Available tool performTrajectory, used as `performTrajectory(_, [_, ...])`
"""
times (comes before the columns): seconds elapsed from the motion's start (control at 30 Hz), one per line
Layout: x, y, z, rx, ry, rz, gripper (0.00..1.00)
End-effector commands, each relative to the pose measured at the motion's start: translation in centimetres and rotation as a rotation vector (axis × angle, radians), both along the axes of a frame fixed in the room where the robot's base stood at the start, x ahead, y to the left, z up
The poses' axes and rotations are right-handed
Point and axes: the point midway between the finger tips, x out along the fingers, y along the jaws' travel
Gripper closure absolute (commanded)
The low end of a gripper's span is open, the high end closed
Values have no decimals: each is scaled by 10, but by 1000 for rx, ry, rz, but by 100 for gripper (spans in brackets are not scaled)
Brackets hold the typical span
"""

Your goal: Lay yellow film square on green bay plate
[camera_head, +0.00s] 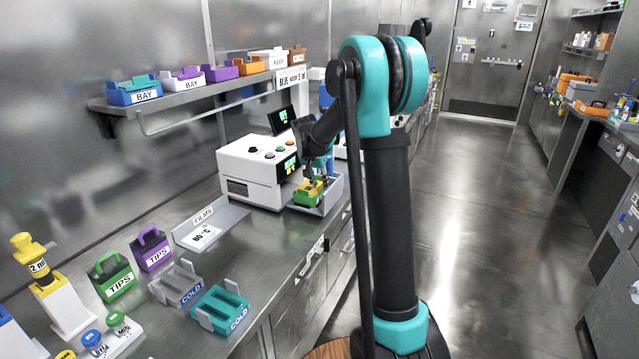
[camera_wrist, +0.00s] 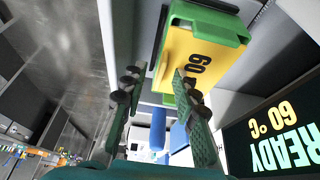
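The yellow film (camera_wrist: 200,55), marked 60, lies over the green bay plate (camera_wrist: 210,20), whose green shows along the far edge and at the near corner. In the head view the green bay plate (camera_head: 309,199) sits in the tray at the front of a white machine, with the yellow film (camera_head: 312,187) on top. My gripper (camera_head: 318,178) is just above them.
The white machine (camera_head: 250,165) stands behind the tray; its screen (camera_wrist: 275,130) reads READY 60°C. A films rack (camera_head: 225,222) with an 80°C sheet lies to the left. Tips boxes (camera_head: 110,275) and cold racks (camera_head: 220,308) stand nearer. A shelf (camera_head: 200,95) holds several bays.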

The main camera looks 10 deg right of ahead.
Motion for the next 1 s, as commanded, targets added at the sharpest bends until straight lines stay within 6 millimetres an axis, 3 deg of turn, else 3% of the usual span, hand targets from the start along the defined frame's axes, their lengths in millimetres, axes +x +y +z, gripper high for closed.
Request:
performTrajectory(0.17, [-4, 3, 11, 0, 0, 0, 71])
performTrajectory(0.7, [-34, 24, 99, 0, 0, 1, 71])
performTrajectory(1.0, [-38, 27, 111, 0, 0, 1, 71])
